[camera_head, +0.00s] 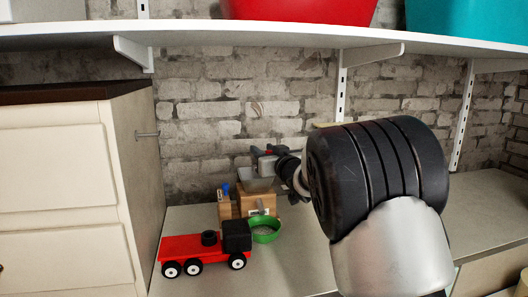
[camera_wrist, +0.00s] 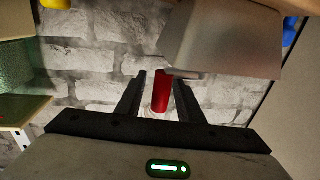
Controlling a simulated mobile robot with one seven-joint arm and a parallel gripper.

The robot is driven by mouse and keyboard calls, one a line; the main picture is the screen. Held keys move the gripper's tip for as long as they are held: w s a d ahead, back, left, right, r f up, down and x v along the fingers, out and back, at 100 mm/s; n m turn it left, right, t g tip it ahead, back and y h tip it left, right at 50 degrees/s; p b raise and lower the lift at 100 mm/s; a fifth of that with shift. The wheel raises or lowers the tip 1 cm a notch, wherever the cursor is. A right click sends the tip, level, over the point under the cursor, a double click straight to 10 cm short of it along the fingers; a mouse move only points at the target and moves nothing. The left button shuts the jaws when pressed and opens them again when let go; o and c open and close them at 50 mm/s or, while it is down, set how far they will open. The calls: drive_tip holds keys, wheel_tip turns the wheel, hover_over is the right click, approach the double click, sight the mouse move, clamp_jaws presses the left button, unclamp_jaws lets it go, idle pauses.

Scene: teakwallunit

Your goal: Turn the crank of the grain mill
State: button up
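The grain mill (camera_head: 242,207) is a wooden box with a grey hopper on top and stands on the counter near the back wall. The grey hopper (camera_wrist: 222,42) fills the upper right of the wrist view. A red crank handle (camera_wrist: 162,92) stands between the fingers of my gripper (camera_wrist: 161,92). Narrow gaps show on both sides of the handle, so the fingers look open around it and not closed on it. In the head view my gripper (camera_head: 264,157) is at the hopper, partly hidden by my wrist.
A green bowl (camera_head: 264,230) stands in front of the mill, and a red and black toy truck (camera_head: 205,248) is at its front left. A cream drawer cabinet (camera_head: 70,185) stands at left. A white shelf (camera_head: 250,37) with red and teal containers runs overhead.

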clamp_jaws()
drive_tip(key=shift+w+r+n+y+p, duration=0.1)
drive_tip(key=shift+r+n+y+p, duration=0.3)
drive_tip(key=shift+p, duration=0.65)
drive_tip(key=g+y+p, duration=0.1)
drive_tip(key=p, duration=0.1)
drive_tip(key=n+g+y+p, duration=0.1)
drive_tip(key=p, duration=0.1)
drive_tip(key=shift+w+a+n, duration=0.15)
drive_tip(key=shift+a+n, duration=0.15)
drive_tip(key=shift+a, duration=0.05)
drive_tip(key=shift+a+f+n+g+y+p, duration=0.1)
drive_tip(key=shift+a+n+g+y+p, duration=0.25)
drive_tip(key=shift+n+g+y+p, duration=0.55)
drive_tip(key=shift+a+f+n+g+y+p, duration=0.1)
drive_tip(key=shift+a+n+g+y+p, duration=0.35)
drive_tip(key=shift+p, duration=0.7)
drive_tip(key=shift+a+f+n+g+y+p, duration=0.1)
drive_tip(key=shift+a+n+g+y+p, duration=0.1)
drive_tip(key=shift+n+g+y+p, duration=0.55)
drive_tip(key=shift+f+p, duration=0.1)
drive_tip(key=shift+p, duration=0.25)
drive_tip(key=shift+o, duration=0.3)
unclamp_jaws()
